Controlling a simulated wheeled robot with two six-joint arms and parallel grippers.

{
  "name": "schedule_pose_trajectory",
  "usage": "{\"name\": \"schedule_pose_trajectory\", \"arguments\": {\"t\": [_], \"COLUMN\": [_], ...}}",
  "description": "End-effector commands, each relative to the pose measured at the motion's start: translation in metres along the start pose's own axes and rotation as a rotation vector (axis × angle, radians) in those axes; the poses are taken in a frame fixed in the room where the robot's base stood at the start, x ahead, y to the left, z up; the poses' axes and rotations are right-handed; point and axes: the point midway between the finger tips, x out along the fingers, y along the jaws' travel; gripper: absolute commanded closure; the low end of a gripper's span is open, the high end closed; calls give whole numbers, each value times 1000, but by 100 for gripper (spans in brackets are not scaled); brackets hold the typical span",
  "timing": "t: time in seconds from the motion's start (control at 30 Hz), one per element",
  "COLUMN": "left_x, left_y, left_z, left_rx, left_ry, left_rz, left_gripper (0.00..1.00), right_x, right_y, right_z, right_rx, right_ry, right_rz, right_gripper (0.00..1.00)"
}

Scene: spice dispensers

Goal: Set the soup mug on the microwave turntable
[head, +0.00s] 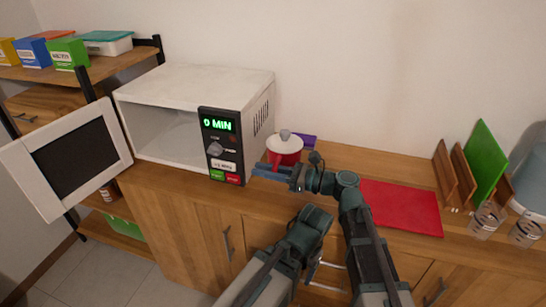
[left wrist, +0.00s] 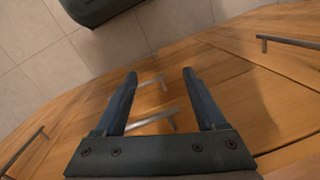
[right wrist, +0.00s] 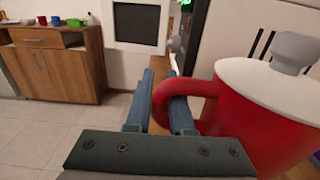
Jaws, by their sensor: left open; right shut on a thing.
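The soup mug (head: 284,151) is red with a white lid and grey knob, just right of the microwave. It also fills the right side of the right wrist view (right wrist: 255,115). My right gripper (head: 268,171) is shut on its handle (right wrist: 178,88). The mug looks about upright; its base is hidden, so I cannot tell if it touches the counter. The white microwave (head: 190,88) has its door (head: 75,160) swung open to the left; the turntable is not visible inside. My left gripper (left wrist: 160,75) is open and empty in front of the cabinet.
The microwave panel (head: 220,145) reads 0 MIN. A purple object (head: 308,140) lies behind the mug. A red mat (head: 400,207) lies to the right. Farther right are a rack with boards (head: 485,160) and glass jars (head: 487,221). A shelf with boxes (head: 70,54) stands left.

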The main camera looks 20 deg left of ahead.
Motion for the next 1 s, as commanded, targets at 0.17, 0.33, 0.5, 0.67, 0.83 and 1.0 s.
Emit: {"name": "schedule_pose_trajectory", "arguments": {"t": [0.17,0.33,0.5,0.67,0.83,1.0], "left_x": [-12,-37,-73,-109,-132,-136], "left_y": [-1,-4,-7,-10,-13,-13], "left_z": [1,2,4,6,8,8], "left_rx": [0,0,0,-1,-1,-1], "left_ry": [0,0,0,0,0,0], "left_rz": [0,0,0,0,0,0], "left_gripper": [28,28,28,28,28,28], "right_x": [0,0,0,0,0,0], "right_y": [0,0,0,0,0,0], "right_z": [12,38,74,110,134,137], "right_rx": [-1,-1,-1,-1,-1,-1], "right_ry": [-2,-2,-2,-2,-2,-2], "right_rz": [0,0,0,0,0,0], "right_gripper": [100,100,100,100,100,100]}}
